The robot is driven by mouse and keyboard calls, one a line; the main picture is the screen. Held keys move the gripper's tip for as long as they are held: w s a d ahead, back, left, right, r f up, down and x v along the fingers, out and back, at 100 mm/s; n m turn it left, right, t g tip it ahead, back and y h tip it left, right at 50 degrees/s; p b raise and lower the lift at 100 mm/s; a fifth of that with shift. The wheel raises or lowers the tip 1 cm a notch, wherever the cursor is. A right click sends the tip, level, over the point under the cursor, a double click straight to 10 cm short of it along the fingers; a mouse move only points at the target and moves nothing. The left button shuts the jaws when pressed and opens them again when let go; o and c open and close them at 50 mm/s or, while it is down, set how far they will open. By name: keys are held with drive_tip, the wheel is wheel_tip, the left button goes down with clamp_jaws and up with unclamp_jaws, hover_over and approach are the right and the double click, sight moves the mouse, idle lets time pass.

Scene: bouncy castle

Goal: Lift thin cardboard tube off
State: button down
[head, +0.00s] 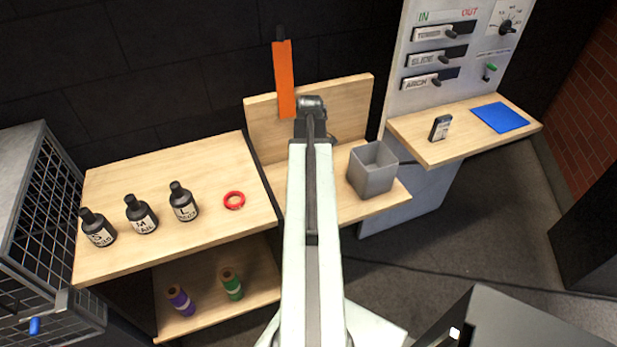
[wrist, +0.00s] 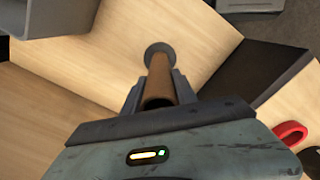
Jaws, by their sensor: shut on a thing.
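The thin cardboard tube (wrist: 159,80) is a brown cylinder in the middle of the wrist view. My gripper (wrist: 158,92) is shut on it, with one finger on each side. The tube's far end is at a dark grey round disc (wrist: 158,53) against pale wood; I cannot tell whether the two touch. In the head view my gripper (head: 311,108) is in front of the upright wooden board (head: 350,98). The tube cannot be made out there behind my arm.
An orange strip (head: 284,80) stands up just left of my gripper. A grey open bin (head: 372,170) sits on the shelf to the right. A red ring (head: 234,200) and several black bottles (head: 141,214) stand on the left table. The right ledge holds a blue sheet (head: 499,117).

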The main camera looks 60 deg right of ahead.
drive_tip(key=shift+r, duration=0.1)
wheel_tip(320, 180, up, 18)
drive_tip(key=p, duration=1.8)
